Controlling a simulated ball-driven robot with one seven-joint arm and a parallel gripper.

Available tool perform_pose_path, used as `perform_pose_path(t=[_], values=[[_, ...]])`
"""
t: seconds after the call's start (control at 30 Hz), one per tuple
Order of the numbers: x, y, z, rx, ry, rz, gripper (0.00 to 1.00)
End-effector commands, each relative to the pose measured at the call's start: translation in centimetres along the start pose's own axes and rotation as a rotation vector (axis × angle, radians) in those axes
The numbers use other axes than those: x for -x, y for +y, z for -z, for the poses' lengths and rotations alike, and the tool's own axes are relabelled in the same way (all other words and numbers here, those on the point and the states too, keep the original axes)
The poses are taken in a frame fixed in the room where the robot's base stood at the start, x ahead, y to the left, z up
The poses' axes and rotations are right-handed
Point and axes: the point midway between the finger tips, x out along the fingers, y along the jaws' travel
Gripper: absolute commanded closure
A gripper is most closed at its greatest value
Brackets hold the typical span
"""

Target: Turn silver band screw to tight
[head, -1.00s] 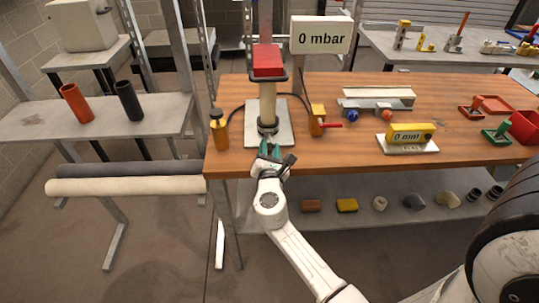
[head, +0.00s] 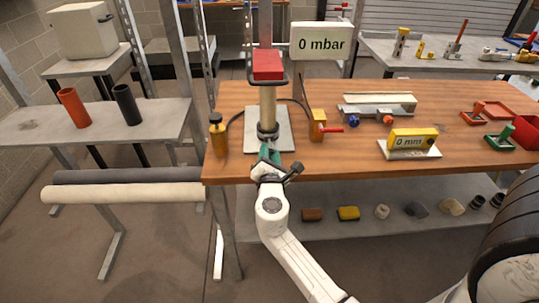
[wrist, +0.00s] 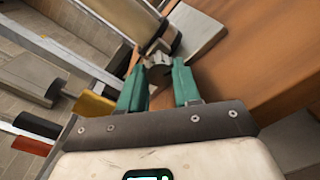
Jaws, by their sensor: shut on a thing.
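A tan vertical pipe (head: 268,100) stands on a pale plate at the front left of the wooden bench. A dark silver band (head: 267,130) wraps its lower end. In the wrist view the pipe is tilted across the top, with the band (wrist: 157,46) around its end. A grey screw head (wrist: 158,71) sticks out from the band toward me. My gripper (wrist: 159,78) has its green fingertips on either side of the screw head and is shut on it. In the head view my gripper (head: 267,152) is at the pipe's foot, and its fingers hide the screw.
A brass bottle (head: 218,135) stands left of the pipe and a yellow valve with a red handle (head: 318,127) stands right. A "0 mbar" sign (head: 320,41) is behind. A yellow "0 mm" gauge (head: 411,139) sits farther right. A lower shelf (head: 350,224) holds several small parts.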

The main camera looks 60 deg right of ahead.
Motion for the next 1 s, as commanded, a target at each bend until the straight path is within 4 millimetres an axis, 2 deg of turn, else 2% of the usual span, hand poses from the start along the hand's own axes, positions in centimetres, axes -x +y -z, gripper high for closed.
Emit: perform_pose_path(t=[0.03, 0.3, 0.77, 1.0], values=[[0.02, -0.09, 0.06, 0.001, 0.001, 0.002, 0.66], [0.01, -0.09, 0.04, 0.001, 0.001, 0.002, 0.42], [-0.01, -0.25, -0.05, 0.026, 0.0, 0.007, 0.42], [-0.02, 0.0, -0.46, 0.258, -0.008, 0.011, 0.42]])
